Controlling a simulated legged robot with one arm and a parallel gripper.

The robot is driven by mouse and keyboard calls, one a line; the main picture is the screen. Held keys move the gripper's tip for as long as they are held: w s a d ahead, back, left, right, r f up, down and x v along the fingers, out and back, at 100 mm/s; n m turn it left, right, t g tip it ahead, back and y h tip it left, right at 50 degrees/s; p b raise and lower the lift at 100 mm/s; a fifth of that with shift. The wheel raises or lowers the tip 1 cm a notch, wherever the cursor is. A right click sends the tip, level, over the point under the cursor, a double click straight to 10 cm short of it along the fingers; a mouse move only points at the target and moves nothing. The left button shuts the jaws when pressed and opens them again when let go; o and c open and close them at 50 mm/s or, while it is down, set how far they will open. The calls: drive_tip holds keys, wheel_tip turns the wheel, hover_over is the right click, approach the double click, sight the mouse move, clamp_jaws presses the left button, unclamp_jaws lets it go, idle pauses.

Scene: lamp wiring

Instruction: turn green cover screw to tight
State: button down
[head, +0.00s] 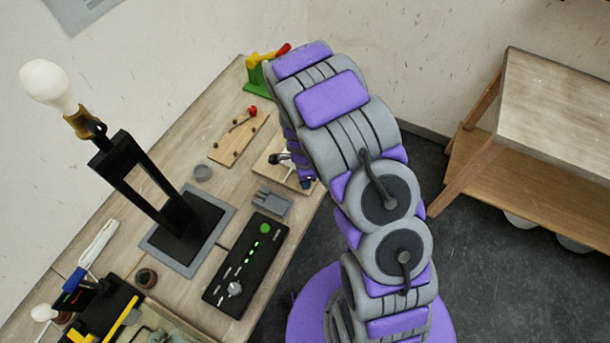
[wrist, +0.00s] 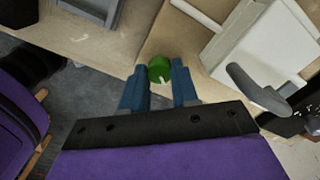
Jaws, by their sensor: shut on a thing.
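The green cover screw (wrist: 159,69) is a small round green knob with a pale mark, at the middle of the wrist view. My gripper (wrist: 159,82) has its two blue fingers on either side of the screw and is shut on it. The fingers hide part of its sides. In the head view my gripper (head: 306,182) is mostly hidden behind my arm, over the table's right edge by a light wooden board (head: 268,166). The screw cannot be made out there.
A whitish box (wrist: 255,42) with a grey lever (wrist: 258,90) stands close right of the fingers. A grey block (head: 272,201), a black panel (head: 248,258) with green lights and a lamp (head: 130,160) stand on the table. A wooden shelf (head: 555,100) is at right.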

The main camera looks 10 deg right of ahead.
drive_tip(key=shift+w, duration=0.1)
idle(0.3)
drive_tip(key=c, duration=0.8)
unclamp_jaws()
drive_tip(key=shift+a, duration=0.2)
drive_tip(key=shift+c, duration=0.2)
drive_tip(key=shift+d+r, duration=0.1)
drive_tip(key=shift+r, duration=0.45)
wheel_tip(320, 180, up, 16)
drive_tip(key=shift+r+p, duration=0.15)
drive_tip(key=shift+p, duration=0.25)
